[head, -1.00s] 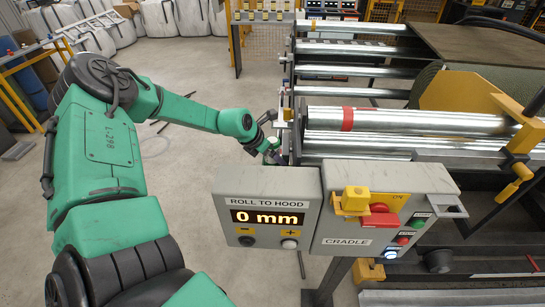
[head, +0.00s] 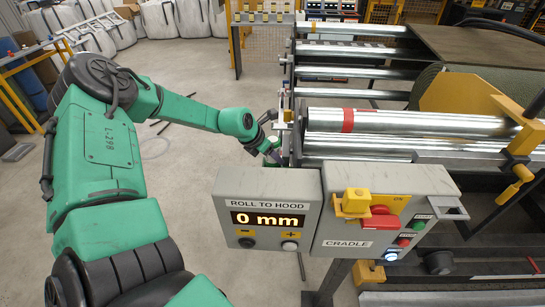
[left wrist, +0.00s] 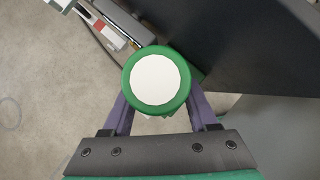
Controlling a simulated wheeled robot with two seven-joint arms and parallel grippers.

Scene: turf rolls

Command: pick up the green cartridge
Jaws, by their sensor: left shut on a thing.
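The green cartridge (left wrist: 185,80) shows in the left wrist view as a round green rim around a white disc. My left gripper (left wrist: 157,105) is shut on it, with a purple finger on each side. In the head view my left gripper (head: 273,150) is small, at the left end of the roller machine, partly hidden behind the machine's edge and the control box. The cartridge is hard to make out there. My right gripper is in neither view.
A grey control box (head: 268,190) reading 0 mm and a cradle box (head: 340,225) with buttons stand in front. Metal rollers (head: 420,122) lie to the right. A dark panel (left wrist: 235,45) is close beside the cartridge. Open floor (head: 185,170) lies left of the machine.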

